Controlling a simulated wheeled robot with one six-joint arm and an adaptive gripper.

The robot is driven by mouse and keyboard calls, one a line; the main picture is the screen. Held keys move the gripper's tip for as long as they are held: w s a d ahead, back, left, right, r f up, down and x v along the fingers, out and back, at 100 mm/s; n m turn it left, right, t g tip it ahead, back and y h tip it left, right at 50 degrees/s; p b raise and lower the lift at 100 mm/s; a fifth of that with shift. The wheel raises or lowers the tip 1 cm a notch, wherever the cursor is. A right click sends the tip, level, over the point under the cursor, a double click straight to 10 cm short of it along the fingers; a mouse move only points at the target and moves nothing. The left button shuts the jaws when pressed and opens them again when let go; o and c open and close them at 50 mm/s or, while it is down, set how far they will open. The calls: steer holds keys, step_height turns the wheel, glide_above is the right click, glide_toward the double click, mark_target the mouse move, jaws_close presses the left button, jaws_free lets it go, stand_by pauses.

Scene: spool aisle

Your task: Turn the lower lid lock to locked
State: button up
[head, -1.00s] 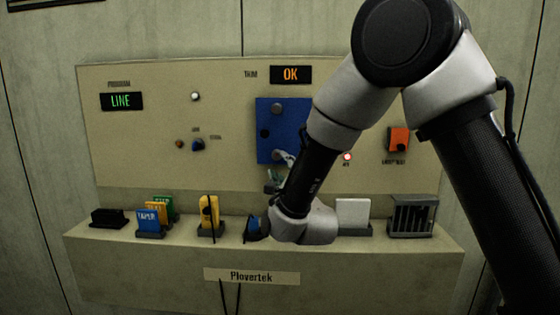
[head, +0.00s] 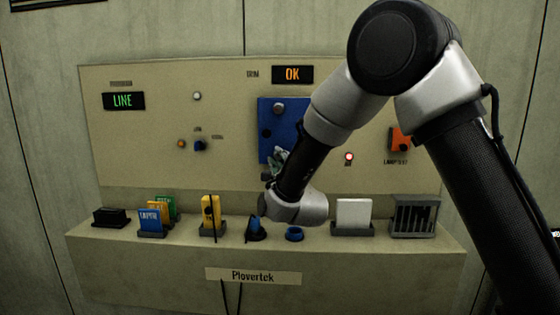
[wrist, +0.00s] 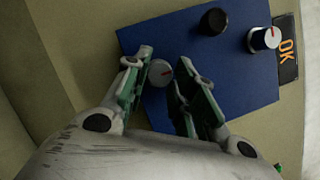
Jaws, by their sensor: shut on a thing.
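The lower lid lock (wrist: 159,74) is a pale round knob with a short red mark, low on the blue lid (head: 267,127). In the wrist view the mark points toward the right side of the picture, roughly toward the OK display. My gripper (wrist: 163,62) has its green-padded fingers on either side of this knob and is shut on it. In the head view my gripper (head: 277,160) hides the lower lock. The upper lid lock (head: 278,108) is clear of my gripper; it also shows in the wrist view (wrist: 263,39) with a red mark.
An orange OK display (head: 292,74) is above the lid. A red lamp (head: 348,157) is lit to its right. The ledge below holds a yellow block (head: 210,209), a blue ring (head: 294,233) and a white plate (head: 353,213). My arm covers the panel's right part.

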steer(key=shift+n, duration=0.5)
steer(key=n+g, duration=0.1)
steer(key=n, duration=0.3)
steer(key=n+g+h, duration=0.1)
steer(key=n+g, duration=0.1)
steer(key=n, duration=0.2)
steer(key=r+n+g, duration=0.1)
steer(key=n+g, duration=0.1)
steer(key=n, duration=0.2)
steer(key=shift+h, duration=0.4)
steer(key=shift+a+n+g+h, duration=0.15)
steer(key=shift+n+h, duration=0.2)
steer(key=shift+n, duration=0.4)
steer(key=shift+n+g+h, duration=0.15)
steer(key=shift+n+h, duration=0.2)
steer(key=shift+n, duration=0.4)
steer(key=o, duration=1)
steer(key=shift+o, duration=0.2)
